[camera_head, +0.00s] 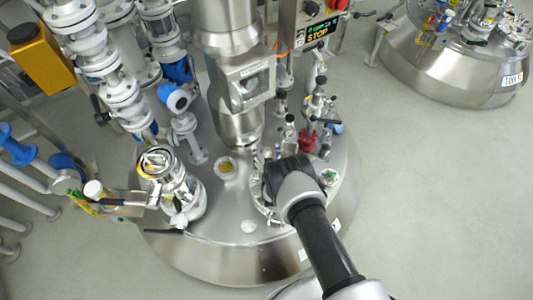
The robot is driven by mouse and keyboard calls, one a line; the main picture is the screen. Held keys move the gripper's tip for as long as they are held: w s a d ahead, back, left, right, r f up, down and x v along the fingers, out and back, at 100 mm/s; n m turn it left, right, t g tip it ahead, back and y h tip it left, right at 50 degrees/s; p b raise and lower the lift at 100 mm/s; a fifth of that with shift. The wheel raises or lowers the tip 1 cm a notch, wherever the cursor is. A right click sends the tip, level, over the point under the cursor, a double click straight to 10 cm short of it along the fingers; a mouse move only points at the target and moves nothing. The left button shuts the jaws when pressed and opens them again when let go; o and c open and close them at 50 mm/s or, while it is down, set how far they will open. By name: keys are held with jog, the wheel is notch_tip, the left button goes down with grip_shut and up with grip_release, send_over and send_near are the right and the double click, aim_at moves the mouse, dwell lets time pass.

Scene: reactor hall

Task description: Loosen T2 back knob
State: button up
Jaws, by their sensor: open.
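The near steel tank (225,255) fills the middle of the view. On its lid a round hatch with clamp fittings (258,197) shows only at its left edge. My gripper (272,182) is over this hatch, at the end of my arm coming from the lower right. Its jaws are open, but the fingertips are mostly hidden by the gripper body and wrist. The T2 back knob cannot be made out; the gripper and wrist cover much of the hatch. Whether the gripper touches a knob cannot be seen.
A thick steel column (232,85) rises close behind my gripper. A valve cluster with a red fitting (307,140) stands just right. A control box reading STOP (321,30) is above. A sight-glass fitting (172,180) stands left. A second tank (440,70) is far right, with clear floor between.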

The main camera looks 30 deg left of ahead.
jog(key=shift+c, duration=0.4)
jog(key=c, duration=1)
jog(key=shift+o, duration=0.2)
jog(key=shift+d, duration=0.15)
jog(key=n+g+y, duration=0.3)
jog(key=shift+w+d+n, duration=0.2)
jog(key=shift+w+n, duration=0.05)
jog(key=shift+n, duration=0.15)
jog(key=n+g+y, duration=0.1)
jog(key=n+g, duration=0.1)
jog(key=g, duration=0.1)
jog(key=n+g+y, duration=0.1)
jog(key=n+g, duration=0.1)
jog(key=n, duration=0.1)
jog(key=shift+w+g, duration=0.2)
jog(key=shift+g, duration=0.2)
jog(key=shift+n+g, duration=0.3)
